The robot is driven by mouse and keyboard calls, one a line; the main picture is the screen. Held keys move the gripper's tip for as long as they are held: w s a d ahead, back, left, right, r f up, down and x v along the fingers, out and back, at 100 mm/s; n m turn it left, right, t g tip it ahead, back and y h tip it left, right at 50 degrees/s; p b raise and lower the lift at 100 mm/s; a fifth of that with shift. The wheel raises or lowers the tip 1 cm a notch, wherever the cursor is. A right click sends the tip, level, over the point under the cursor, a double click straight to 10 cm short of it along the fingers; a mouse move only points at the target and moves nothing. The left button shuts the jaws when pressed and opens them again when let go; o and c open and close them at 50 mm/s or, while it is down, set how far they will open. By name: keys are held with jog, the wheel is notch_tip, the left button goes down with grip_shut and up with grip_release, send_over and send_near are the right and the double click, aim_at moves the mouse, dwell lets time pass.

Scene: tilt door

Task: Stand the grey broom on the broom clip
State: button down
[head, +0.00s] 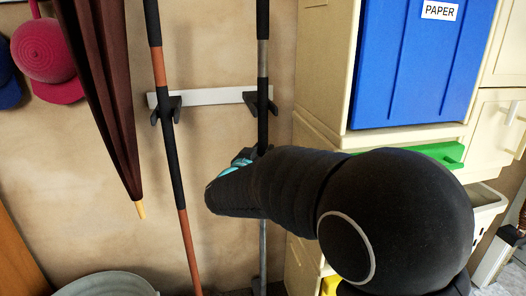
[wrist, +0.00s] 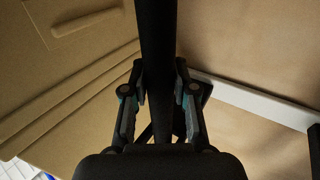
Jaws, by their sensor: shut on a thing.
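The grey broom (head: 262,55) stands nearly upright in front of the wall, its handle black and grey. My gripper (head: 242,160) is shut on its handle a little below the right clip. In the wrist view the black handle (wrist: 158,45) runs between the two fingers of my gripper (wrist: 159,88). The broom clip, a dark holder (head: 250,99) on the white rail (head: 212,96), is right at the handle; I cannot tell whether the handle is seated inside it.
A second handle, black and orange (head: 159,68), leans at the left clip (head: 166,108). A folded dark red umbrella (head: 105,90) and caps (head: 45,52) hang further left. A beige cabinet (head: 320,60) with a blue bin (head: 415,75) stands close on the right.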

jog(key=shift+f, duration=0.3)
dwell(0.5)
jog(key=c, duration=0.8)
grip_release()
jog(key=shift+f, duration=0.1)
jog(key=shift+o, duration=1.4)
jog(key=shift+s, duration=0.1)
